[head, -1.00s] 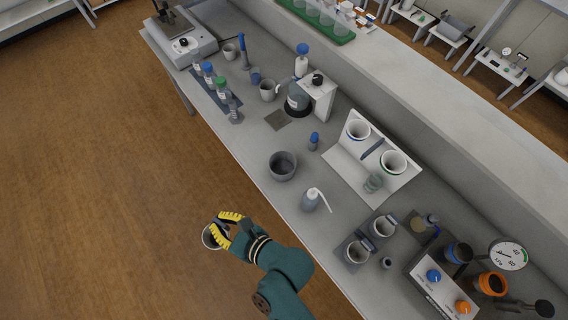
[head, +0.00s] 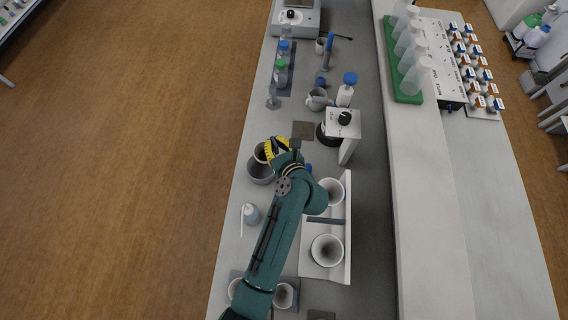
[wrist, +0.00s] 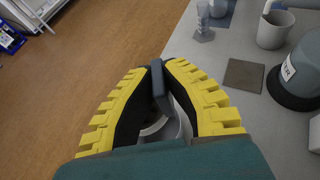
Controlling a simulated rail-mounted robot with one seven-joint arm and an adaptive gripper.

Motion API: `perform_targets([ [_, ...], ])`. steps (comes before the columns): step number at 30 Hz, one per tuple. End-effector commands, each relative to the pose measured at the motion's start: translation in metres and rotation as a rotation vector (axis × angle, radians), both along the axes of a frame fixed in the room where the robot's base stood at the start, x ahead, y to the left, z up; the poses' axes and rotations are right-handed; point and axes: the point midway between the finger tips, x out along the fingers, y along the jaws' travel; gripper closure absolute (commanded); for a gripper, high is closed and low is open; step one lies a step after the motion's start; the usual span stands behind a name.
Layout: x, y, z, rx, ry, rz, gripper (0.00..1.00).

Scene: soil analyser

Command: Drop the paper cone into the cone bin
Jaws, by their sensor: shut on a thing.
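The round grey open bin (head: 259,174), which looks like the cone bin, stands on the bench. In the head view the held piece overlaps the bin's far rim. I cannot tell its height above it.
A white stand (head: 341,255) with two white funnels is right of my arm. A grey square pad (head: 303,130), a dispenser (head: 343,123) and capped bottles (head: 281,70) lie beyond.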

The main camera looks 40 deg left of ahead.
Motion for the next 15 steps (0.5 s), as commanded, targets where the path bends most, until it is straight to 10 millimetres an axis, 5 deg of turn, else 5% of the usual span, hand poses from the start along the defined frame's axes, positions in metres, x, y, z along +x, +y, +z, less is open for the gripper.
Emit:
perform_targets([
  [4,-0.001,0.02,0.001,0.004,-0.006,0.061,1.0],
  [15,-0.001,0.02,-0.039,0.005,-0.008,0.06,1.0],
])
